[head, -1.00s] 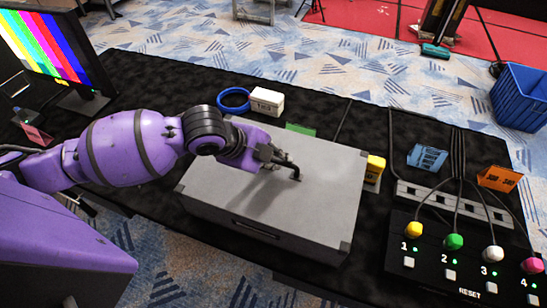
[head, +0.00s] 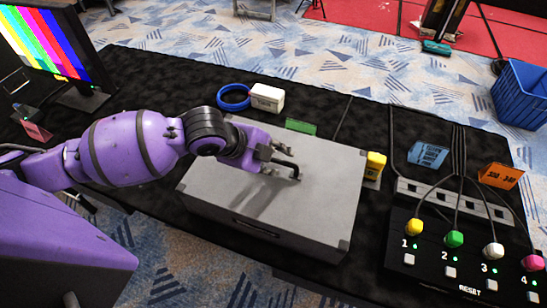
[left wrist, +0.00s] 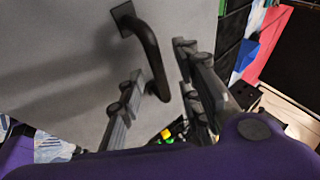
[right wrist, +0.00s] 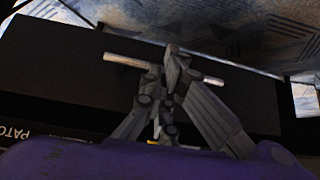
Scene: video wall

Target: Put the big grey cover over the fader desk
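The big grey cover (head: 235,205), a shallow box with dark corners and a slot on its near side, sits on the black table. It also shows in the left wrist view (left wrist: 60,70). No fader desk is visible; I cannot tell what is under the cover. A bent black handle (head: 291,167) stands on its top. My left gripper (head: 278,160) is at this handle, fingers spread apart. In the left wrist view the handle (left wrist: 148,45) reaches between the open fingers (left wrist: 165,85). My right gripper (right wrist: 163,75) shows only in its wrist view, fingertips together near a pale bar (right wrist: 125,61).
A yellow object (head: 375,163) stands close to the cover's right side. A button panel (head: 450,262) with coloured knobs lies further right. A blue cable coil (head: 233,97), a white box (head: 267,97) and a green card (head: 301,127) are behind. A monitor (head: 50,50) stands left.

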